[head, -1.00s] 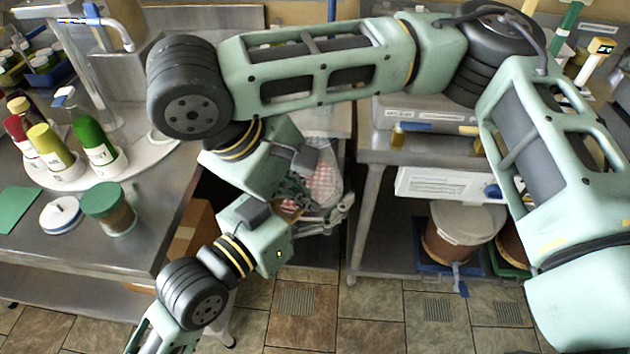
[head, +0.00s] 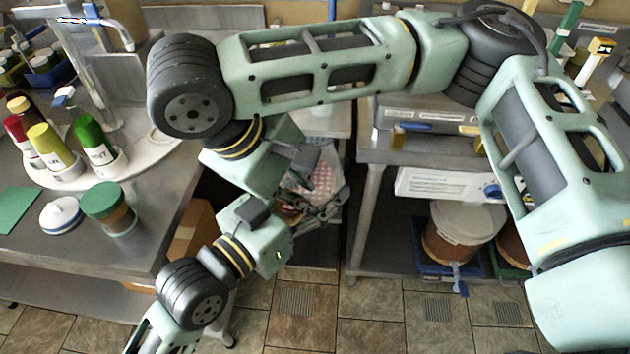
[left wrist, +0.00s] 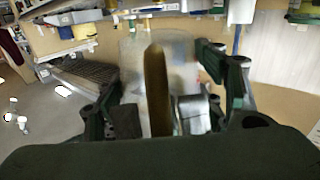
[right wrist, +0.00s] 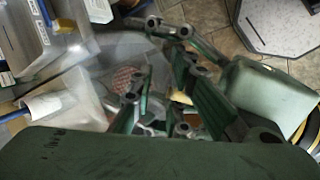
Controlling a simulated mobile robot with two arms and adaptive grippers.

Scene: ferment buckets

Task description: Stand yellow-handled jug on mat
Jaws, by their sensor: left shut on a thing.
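The clear jug (left wrist: 184,55) shows blurred in the left wrist view, with its yellow-brown handle (left wrist: 156,90) upright between the fingers. My left gripper (left wrist: 166,100) is shut on the jug. In the head view the jug is hard to make out among the two grippers and arm links. My right gripper (right wrist: 167,98) appears open and empty, close to the left one and above a red-checked cloth (right wrist: 124,78). A flat green mat (head: 14,209) lies bare on the left counter, away from both grippers.
The left counter (head: 72,250) holds a green-lidded jar (head: 109,208), a white lid (head: 61,214) and several coloured bottles on a white tray (head: 120,178). A lidded brown bucket (head: 455,240) stands on the right lower shelf. Tiled floor lies between the counters.

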